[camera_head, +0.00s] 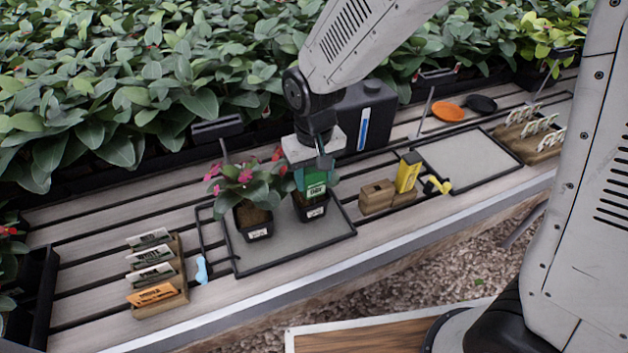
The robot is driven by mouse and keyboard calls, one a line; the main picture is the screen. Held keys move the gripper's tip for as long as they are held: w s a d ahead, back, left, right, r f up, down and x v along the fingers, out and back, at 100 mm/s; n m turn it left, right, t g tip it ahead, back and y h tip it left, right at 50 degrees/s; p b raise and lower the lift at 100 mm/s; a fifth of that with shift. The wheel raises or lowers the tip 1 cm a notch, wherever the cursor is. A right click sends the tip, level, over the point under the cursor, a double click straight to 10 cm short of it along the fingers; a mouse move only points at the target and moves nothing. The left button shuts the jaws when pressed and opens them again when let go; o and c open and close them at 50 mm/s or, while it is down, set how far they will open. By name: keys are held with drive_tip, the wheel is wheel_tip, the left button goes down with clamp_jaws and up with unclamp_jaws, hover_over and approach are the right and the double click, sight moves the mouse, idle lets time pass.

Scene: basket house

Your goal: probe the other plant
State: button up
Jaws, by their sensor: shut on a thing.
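My gripper (313,160) points down over the right-hand potted plant (311,209) and is shut on a green probe (316,190). The probe has a lighter green face with dark lettering, possibly "DRY". It stands upright above the right pot. Its lower end is hidden, so I cannot tell whether it is in the soil. My gripper and the probe cover much of that plant's leaves. The left-hand potted plant (253,220) has green leaves and pink flowers and stands close by. Both black pots stand on a grey tray (280,252) with a black rim.
A wooden block with a yellow piece (408,172) stands right of the tray. A black tank (370,110) with a blue gauge stands behind. An empty grey tray (465,165) lies farther right. A wooden card rack (160,285) and a light-blue item (201,270) are left.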

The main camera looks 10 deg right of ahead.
idle(0.9)
drive_tip(key=shift+r, duration=4.25)
